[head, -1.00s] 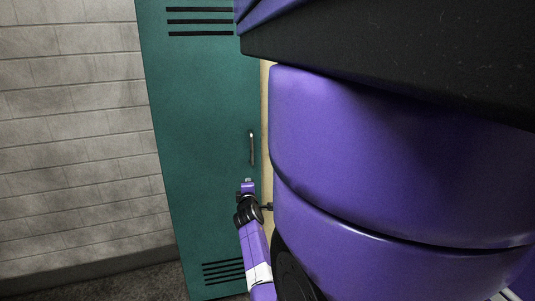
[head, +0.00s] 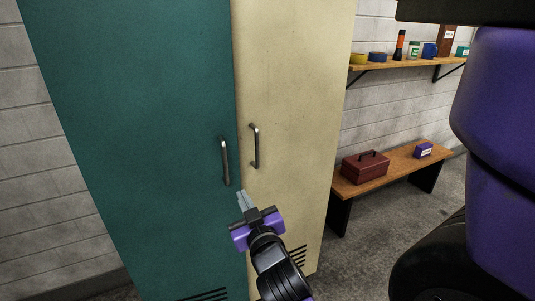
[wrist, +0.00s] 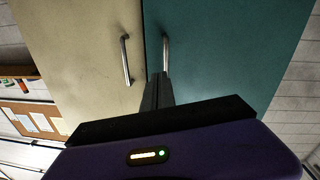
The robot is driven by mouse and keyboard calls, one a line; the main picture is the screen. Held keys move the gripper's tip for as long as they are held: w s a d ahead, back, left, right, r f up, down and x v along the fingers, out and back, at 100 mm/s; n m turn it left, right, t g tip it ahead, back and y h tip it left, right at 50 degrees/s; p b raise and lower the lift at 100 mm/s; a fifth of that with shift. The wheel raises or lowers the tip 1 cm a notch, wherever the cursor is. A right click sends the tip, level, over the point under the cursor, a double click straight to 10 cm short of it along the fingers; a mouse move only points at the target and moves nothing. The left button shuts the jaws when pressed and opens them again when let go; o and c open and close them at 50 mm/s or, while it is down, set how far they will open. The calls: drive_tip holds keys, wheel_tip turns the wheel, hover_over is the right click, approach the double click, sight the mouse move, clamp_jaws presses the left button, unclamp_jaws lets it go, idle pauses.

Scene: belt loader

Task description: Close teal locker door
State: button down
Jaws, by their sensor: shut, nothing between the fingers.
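The teal locker door (head: 150,130) stands at the left in the head view, beside a cream locker door (head: 295,90). Its face looks about flush with the cream door, with only a thin seam between them. The teal door's metal handle (head: 225,161) is near that seam. My gripper (head: 242,200) is shut and empty, just below and right of the teal handle, in front of the seam. In the wrist view the teal door (wrist: 225,50) is at the right, and the fingers (wrist: 158,92) point at its handle (wrist: 165,52). I cannot tell whether the fingertips touch the door.
The cream door's handle (head: 254,146) is close to the right of my gripper. Further right, a wooden bench (head: 395,167) holds a dark red toolbox (head: 365,168). A wall shelf (head: 405,65) with several small items is above it. Grey floor lies open before the bench.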

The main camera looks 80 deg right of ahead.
drive_tip(key=m, duration=0.1)
drive_tip(key=m+p, duration=0.2)
drive_tip(key=p, duration=0.1)
approach(233, 160)
drive_tip(key=x, duration=0.5)
drive_tip(key=shift+w+d+f, duration=0.15)
drive_tip(key=shift+w, duration=0.05)
drive_tip(key=shift+w+d+f, duration=0.1)
drive_tip(key=shift+w+d, duration=0.3)
drive_tip(key=shift+d, duration=0.15)
drive_tip(key=b+x, duration=0.1)
drive_tip(key=x, duration=0.3)
drive_tip(key=shift+w+d, duration=0.15)
drive_tip(key=shift+d, duration=0.2)
drive_tip(key=shift+w+d, duration=0.2)
drive_tip(key=shift+d, duration=0.05)
drive_tip(key=shift+r, duration=0.2)
